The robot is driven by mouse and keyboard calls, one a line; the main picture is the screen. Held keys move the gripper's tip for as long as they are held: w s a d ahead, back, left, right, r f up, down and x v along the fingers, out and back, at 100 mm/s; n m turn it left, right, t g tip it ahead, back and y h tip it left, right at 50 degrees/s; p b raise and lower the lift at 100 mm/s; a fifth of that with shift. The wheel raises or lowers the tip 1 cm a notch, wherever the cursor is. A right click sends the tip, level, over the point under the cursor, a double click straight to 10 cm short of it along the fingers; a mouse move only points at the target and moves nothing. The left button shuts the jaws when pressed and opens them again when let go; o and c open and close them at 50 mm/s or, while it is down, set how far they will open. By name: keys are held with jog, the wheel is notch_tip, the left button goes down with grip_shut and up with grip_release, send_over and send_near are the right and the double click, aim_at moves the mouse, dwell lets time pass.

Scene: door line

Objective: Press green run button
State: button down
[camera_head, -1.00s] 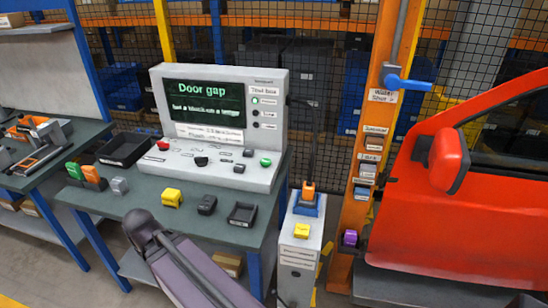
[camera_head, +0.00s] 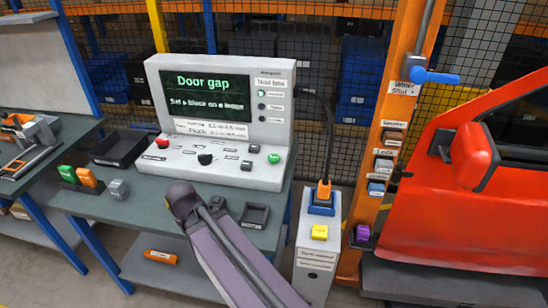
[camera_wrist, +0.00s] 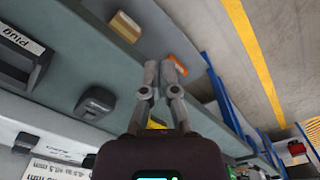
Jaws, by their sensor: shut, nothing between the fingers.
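The green button (camera_head: 274,158) sits at the right end of the sloped front of a grey test console (camera_head: 215,171). A red button (camera_head: 163,142) and a black knob (camera_head: 205,158) are further left on the same panel. My arm crosses the bench in front of the console in the head view and hides my gripper there. In the wrist view my gripper (camera_wrist: 166,72) is shut and empty, over the bench's front edge. A bit of yellow block (camera_wrist: 155,124) shows between its fingers. The green button cannot be made out in the wrist view.
The console screen (camera_head: 205,97) reads "Door gap". A black tray (camera_head: 119,148), green and orange blocks (camera_head: 87,177) and a grey block (camera_head: 118,189) lie left on the bench. A small tray (camera_head: 255,215) is right of my arm. A pedestal (camera_head: 315,250) and red door (camera_head: 430,220) stand right.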

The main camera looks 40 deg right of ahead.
jog(key=shift+d, duration=0.2)
notch_tip(320, 180, up, 11)
jog(key=m+t+y+p, duration=0.2)
jog(key=m+t+p, duration=0.4)
jog(key=t, duration=0.3)
send_over(274, 158)
jog(key=shift+d, duration=0.15)
jog(key=shift+f+b, duration=0.1)
jog(key=shift+b, duration=0.3)
notch_tip(274, 158, down, 8)
jog(key=b, duration=0.8)
jog(key=shift+f, duration=0.25)
